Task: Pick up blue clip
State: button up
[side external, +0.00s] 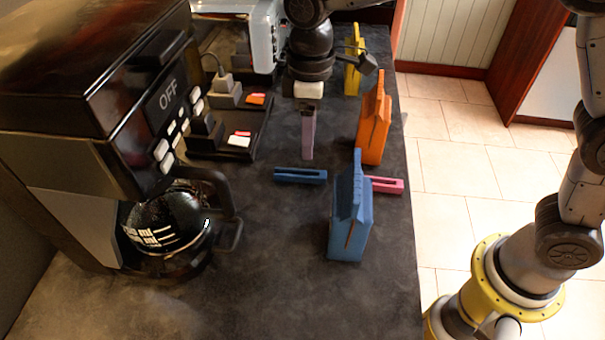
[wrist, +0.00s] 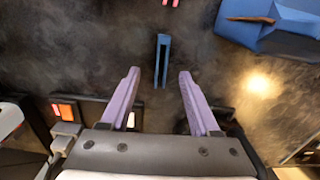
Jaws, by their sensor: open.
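The blue clip (side external: 300,175) is a small flat bar with a slot, lying on the dark counter in the middle of the side view. In the wrist view the blue clip (wrist: 161,60) lies ahead of and between my two purple fingers, apart from both. My gripper (wrist: 158,85) is open and empty. In the side view my gripper (side external: 308,155) hangs just behind the blue clip, its purple fingers pointing down. How high its tips are above the counter I cannot tell.
A blue block-like stand (side external: 350,225) and a pink clip (side external: 385,184) are right of the blue clip. An orange stand (side external: 373,125) and a yellow one (side external: 353,65) stand behind. A coffee machine (side external: 90,100) with a glass pot (side external: 165,225) fills the left. The front counter is clear.

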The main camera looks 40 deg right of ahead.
aim_at(300, 176)
notch_tip(300, 176, down, 3)
jog(key=shift+s+d+f, duration=0.1)
jog(key=shift+s+f, duration=0.15)
jog(key=shift+f, duration=1.1)
jog(key=shift+s+d+f, duration=0.1)
jog(key=shift+s+f, duration=0.1)
jog(key=shift+f, duration=1.1)
grip_shut()
